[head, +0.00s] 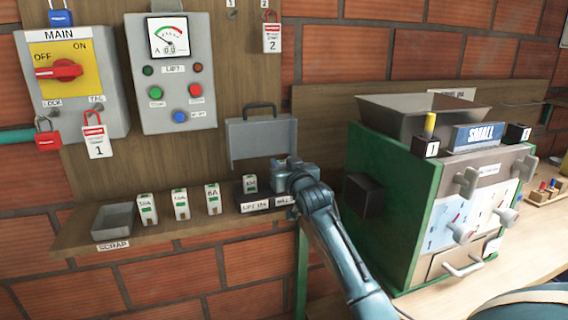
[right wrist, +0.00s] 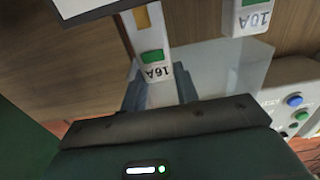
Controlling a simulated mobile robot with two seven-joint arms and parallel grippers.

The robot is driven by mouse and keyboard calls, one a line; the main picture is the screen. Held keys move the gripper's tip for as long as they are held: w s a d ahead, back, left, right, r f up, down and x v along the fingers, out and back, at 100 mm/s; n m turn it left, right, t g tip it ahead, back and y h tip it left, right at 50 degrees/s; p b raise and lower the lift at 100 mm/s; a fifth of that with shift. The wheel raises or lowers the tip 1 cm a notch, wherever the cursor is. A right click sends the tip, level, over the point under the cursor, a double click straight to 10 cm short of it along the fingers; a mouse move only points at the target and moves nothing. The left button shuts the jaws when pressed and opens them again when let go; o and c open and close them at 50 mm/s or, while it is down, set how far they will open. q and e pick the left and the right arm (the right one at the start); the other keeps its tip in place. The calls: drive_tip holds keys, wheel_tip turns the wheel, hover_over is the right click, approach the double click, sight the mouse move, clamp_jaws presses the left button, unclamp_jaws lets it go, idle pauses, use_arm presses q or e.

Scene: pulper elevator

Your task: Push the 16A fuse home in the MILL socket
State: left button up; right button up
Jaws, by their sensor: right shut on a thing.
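The 16A fuse (right wrist: 155,72) is a white block with a green window, seen upside down in the right wrist view between the fingers of my right gripper (right wrist: 160,92). In the head view my right gripper (head: 281,168) is at the MILL socket (head: 284,201), the right one of two dark sockets on the shelf. It is shut on the fuse and hides it there. I cannot tell how deep the fuse sits. The left socket, LIFT 10A (head: 255,205), has a 10A fuse (head: 250,184) standing in it. My left gripper is not in view.
Several spare fuses, one marked 6A (head: 212,199), stand on the shelf left of the sockets. A scrap tray (head: 113,219) is further left. An open grey cover (head: 262,140) stands behind the sockets. The green-sided mill (head: 395,190) is close on the right.

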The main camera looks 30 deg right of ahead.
drive_tip(key=shift+f, duration=0.1)
idle(0.4)
drive_tip(key=shift+f, duration=0.5)
idle(0.3)
drive_tip(key=shift+f, duration=0.5)
idle(0.4)
drive_tip(key=shift+f, duration=0.35)
idle(0.4)
drive_tip(key=o, duration=1)
drive_tip(key=shift+o, duration=0.4)
